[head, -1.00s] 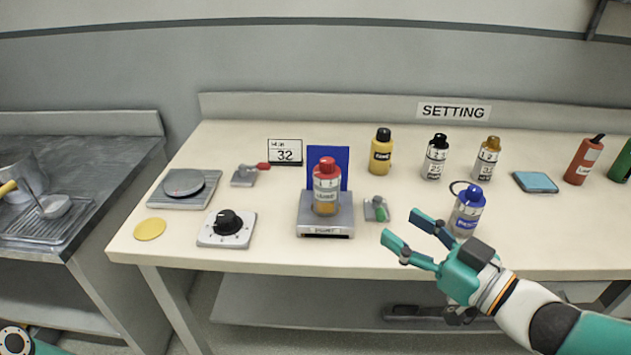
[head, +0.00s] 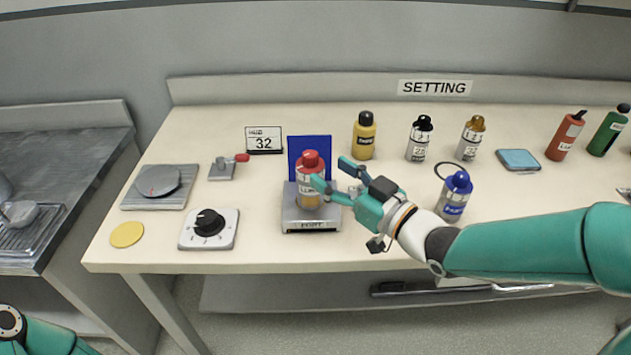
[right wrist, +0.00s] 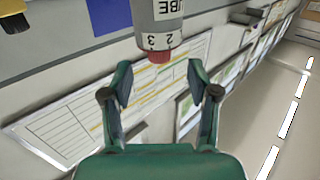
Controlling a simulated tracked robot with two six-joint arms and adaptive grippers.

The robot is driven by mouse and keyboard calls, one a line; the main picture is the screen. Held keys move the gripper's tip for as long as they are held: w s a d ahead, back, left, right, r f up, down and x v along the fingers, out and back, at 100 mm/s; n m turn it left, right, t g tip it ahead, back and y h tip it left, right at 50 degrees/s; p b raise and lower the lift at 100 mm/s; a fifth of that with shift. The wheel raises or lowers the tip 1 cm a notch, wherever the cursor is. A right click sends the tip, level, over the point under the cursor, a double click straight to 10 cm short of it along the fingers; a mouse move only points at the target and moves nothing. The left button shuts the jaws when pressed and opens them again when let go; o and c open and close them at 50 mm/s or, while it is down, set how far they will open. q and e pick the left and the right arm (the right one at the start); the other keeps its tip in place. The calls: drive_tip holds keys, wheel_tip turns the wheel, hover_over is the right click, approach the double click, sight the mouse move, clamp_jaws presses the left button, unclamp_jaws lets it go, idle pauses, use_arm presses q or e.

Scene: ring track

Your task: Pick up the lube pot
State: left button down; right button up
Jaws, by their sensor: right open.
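The lube pot (head: 309,190) is a grey bottle with a red cap and orange-brown contents. It stands upright on a small grey stand (head: 313,225) in the head view. In the right wrist view the lube pot (right wrist: 160,20) appears cap down, with part of "LUBE" readable and its red cap ahead of the fingers. My right gripper (head: 329,171) is open and empty, its fingers pointing at the pot from the right. One fingertip overlaps the pot in the head view; I cannot tell whether it touches. My left gripper is out of view.
A blue panel (head: 324,152) stands behind the pot. A dial box (head: 225,238) and a round-topped scale (head: 133,197) are left of it. A blue-capped bottle (head: 452,207) is right, near my right arm. Yellow (head: 364,140), black-capped (head: 419,143) and gold-capped (head: 470,144) bottles stand behind.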

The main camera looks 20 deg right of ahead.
sight(315, 159)
drive_tip(key=x, duration=0.3)
drive_tip(key=r+p+x, duration=0.1)
drive_tip(key=x, duration=0.1)
drive_tip(key=shift+w+a+f, duration=0.1)
drive_tip(key=shift+w+a, duration=0.15)
drive_tip(key=shift+w, duration=0.4)
clamp_jaws()
